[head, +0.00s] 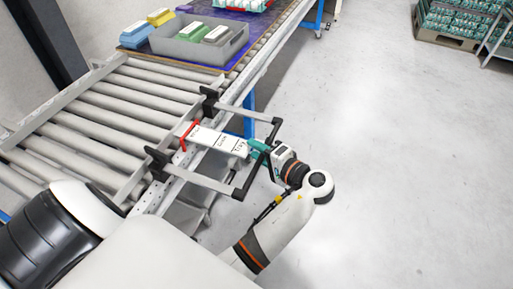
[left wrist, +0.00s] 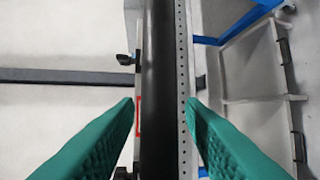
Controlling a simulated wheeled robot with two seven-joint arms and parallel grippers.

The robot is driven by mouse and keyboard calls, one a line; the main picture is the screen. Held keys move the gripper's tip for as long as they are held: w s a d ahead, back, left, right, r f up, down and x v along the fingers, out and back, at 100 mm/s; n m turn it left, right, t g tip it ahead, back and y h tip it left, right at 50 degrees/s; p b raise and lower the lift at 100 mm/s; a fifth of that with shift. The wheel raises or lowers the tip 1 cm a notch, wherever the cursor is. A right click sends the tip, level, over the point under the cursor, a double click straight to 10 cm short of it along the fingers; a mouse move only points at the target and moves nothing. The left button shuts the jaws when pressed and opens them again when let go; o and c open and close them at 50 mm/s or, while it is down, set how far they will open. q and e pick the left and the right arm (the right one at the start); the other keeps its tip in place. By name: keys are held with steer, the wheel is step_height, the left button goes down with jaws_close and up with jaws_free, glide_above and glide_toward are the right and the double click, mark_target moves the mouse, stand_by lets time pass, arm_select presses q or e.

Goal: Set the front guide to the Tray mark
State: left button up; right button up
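The front guide is a black crossbar (head: 246,178) on two grey rods, sticking out from the near side of the roller conveyor. A white scale strip (head: 218,140) lies between the rods. Its word nearest the crossbar reads Tray (head: 239,147). A red marker (head: 186,136) sits at the strip's far end, by the rollers, away from Tray. My left gripper (head: 259,149) is at the middle of the crossbar. In the left wrist view its teal fingers (left wrist: 161,103) stand apart on both sides of the black crossbar (left wrist: 160,60), with narrow gaps visible. My right gripper is out of view.
A grey bin (head: 200,50) with egg cartons stands on the blue surface past the rollers (head: 110,95). Blue and yellow cartons (head: 148,27) are beside it. A loaded pallet (head: 455,38) is at the top right. The floor to the right is clear.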

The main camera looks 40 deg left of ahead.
mark_target(212, 137)
arm_select(q)
jaws_close()
steer(key=s+a+p, duration=0.1)
steer(key=a, duration=0.3)
steer(key=s+a+p, duration=0.1)
steer(key=a, duration=0.3)
steer(key=s+a+p, duration=0.1)
steer(key=a, duration=0.4)
steer(key=shift+s+p, duration=0.15)
steer(key=shift+p, duration=0.25)
steer(key=shift+a+f, duration=0.1)
steer(key=shift+a, duration=0.1)
jaws_free()
steer(key=shift+d, duration=0.1)
steer(key=b+v, duration=0.1)
steer(key=v, duration=1)
steer(key=shift+d+r, duration=0.2)
steer(key=shift+d, duration=0.15)
